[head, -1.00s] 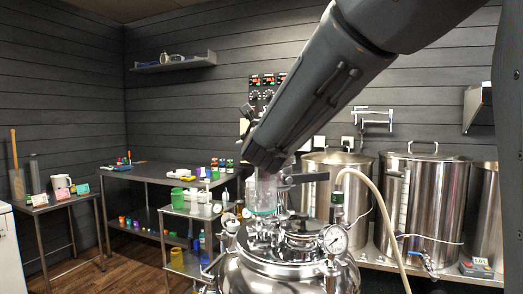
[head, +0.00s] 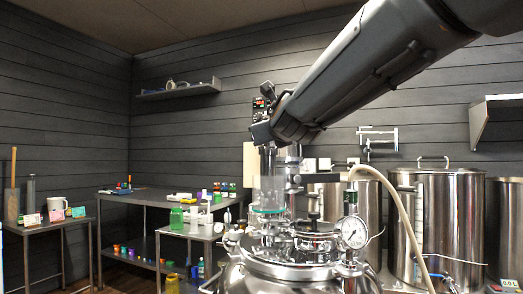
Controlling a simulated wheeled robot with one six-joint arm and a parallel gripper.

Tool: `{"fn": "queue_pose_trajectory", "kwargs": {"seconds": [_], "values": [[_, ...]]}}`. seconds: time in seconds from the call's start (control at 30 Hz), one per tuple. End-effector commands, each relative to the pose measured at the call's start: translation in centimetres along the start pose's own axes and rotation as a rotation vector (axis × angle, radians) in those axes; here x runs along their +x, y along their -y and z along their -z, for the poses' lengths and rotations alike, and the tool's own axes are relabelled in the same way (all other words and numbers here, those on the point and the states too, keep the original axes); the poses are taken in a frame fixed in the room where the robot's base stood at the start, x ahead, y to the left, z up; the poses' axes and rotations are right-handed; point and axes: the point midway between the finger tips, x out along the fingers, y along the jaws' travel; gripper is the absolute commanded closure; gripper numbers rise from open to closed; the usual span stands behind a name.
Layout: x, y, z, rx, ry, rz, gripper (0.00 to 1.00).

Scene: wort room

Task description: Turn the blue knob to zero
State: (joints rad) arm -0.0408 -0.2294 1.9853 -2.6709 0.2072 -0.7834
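I cannot make out a blue knob in the head view. A dark control panel (head: 262,104) with red lit readouts is on the back wall, mostly covered by my arm. My arm comes in from the upper right, and its far end hangs in front of the panel. A small dark part, which looks like my gripper (head: 268,90), sticks up beyond that end, close to the panel in the picture. Its fingers cannot be made out, nor whether it touches anything.
A steel vessel (head: 285,270) with a glass column and a pressure gauge (head: 354,232) stands in front, below my arm. Large steel kettles (head: 447,225) line the right. A steel table (head: 150,200) and a wall shelf (head: 178,91) are on the left.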

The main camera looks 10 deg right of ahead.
Motion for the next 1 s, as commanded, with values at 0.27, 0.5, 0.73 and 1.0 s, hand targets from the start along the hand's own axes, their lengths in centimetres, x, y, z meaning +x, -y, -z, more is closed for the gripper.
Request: {"fn": "queue_pose_trajectory", "kwargs": {"seconds": [0.27, 0.5, 0.73, 1.0], "values": [[0.06, -0.02, 0.12, -0.001, 0.011, -0.023, 0.95], [0.00, 0.00, -0.05, 0.001, 0.013, -0.032, 0.95], [-0.03, 0.02, -0.14, 0.000, 0.013, -0.033, 0.95], [-0.03, 0.02, -0.16, 0.000, 0.013, -0.033, 0.62]]}}
